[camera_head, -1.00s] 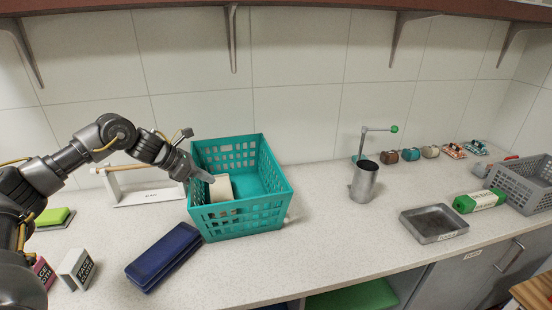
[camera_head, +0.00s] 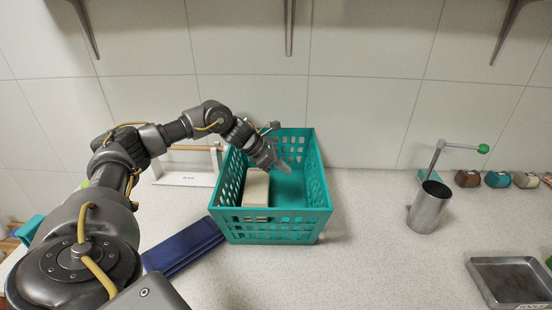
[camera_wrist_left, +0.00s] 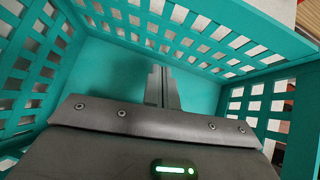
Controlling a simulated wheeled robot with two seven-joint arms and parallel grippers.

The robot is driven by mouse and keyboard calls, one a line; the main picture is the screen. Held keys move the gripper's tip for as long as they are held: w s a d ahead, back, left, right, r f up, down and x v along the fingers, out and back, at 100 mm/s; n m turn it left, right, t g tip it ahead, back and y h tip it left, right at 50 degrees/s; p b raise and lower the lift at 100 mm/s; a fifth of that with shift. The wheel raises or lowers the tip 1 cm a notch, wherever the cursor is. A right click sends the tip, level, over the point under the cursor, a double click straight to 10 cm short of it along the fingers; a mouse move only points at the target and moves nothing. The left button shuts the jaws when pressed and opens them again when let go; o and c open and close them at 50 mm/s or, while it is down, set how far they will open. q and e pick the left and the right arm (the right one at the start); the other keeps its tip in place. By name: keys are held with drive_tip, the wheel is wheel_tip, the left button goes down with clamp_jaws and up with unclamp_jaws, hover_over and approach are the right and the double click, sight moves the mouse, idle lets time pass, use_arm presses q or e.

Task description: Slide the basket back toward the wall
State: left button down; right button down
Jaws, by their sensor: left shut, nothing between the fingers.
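The teal slatted basket (camera_head: 270,234) stands on the speckled counter, its far side close to the tiled wall. A beige block (camera_head: 257,188) lies inside it at the left. My left gripper (camera_head: 283,167) reaches over the basket's left side, with its shut fingers inside the basket opening. In the left wrist view, the shut fingers (camera_wrist_left: 162,84) point down into the basket (camera_wrist_left: 205,95), with nothing between them. Whether they touch the basket is unclear. My right gripper is not in view.
A dark blue folded item (camera_head: 186,246) lies beside the basket's front left. A white stand with a wooden bar (camera_head: 185,178) is behind left. A metal cup (camera_head: 429,207) and a grey tray (camera_head: 512,281) are to the right. The counter between basket and cup is clear.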

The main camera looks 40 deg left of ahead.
sight(312, 179)
use_arm(q)
drive_tip(key=w+d+p, duration=0.1)
drive_tip(key=w+d+f+p, duration=0.1)
drive_tip(key=w+d, duration=0.1)
drive_tip(key=w+d+f+p, duration=0.1)
drive_tip(key=shift+w+d+f, duration=0.15)
drive_tip(key=shift+w+f, duration=0.1)
drive_tip(key=shift+w+d+f, duration=0.1)
drive_tip(key=shift+w+f, duration=0.05)
drive_tip(key=shift+w, duration=0.1)
drive_tip(key=shift+s, duration=0.15)
